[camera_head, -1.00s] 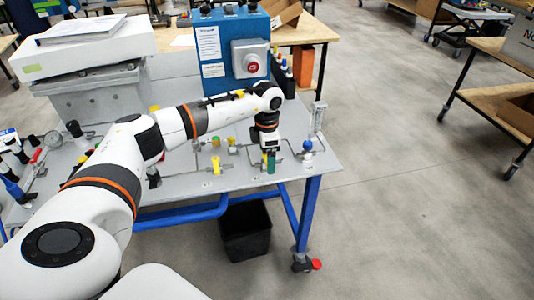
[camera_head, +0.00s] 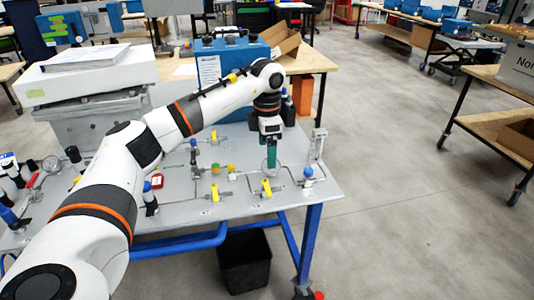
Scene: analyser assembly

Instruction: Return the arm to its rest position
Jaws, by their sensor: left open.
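My left arm (camera_head: 140,152) is white with black and orange bands. It comes in from the lower left and stretches over the grey bench top. My left gripper (camera_head: 270,165) points down above the right part of the bench, over thin metal tubing and behind a yellow valve handle (camera_head: 266,188). A green part shows between or on its fingers; I cannot tell which. The gripper is open. The height of the fingertips above the bench is hard to judge. My right gripper is not in view.
The grey bench (camera_head: 315,190) bears valves, tubing and gauges. A blue box (camera_head: 208,66) stands behind the arm. A white instrument (camera_head: 110,75) stands at the back left. A black bin (camera_head: 243,262) is under the bench.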

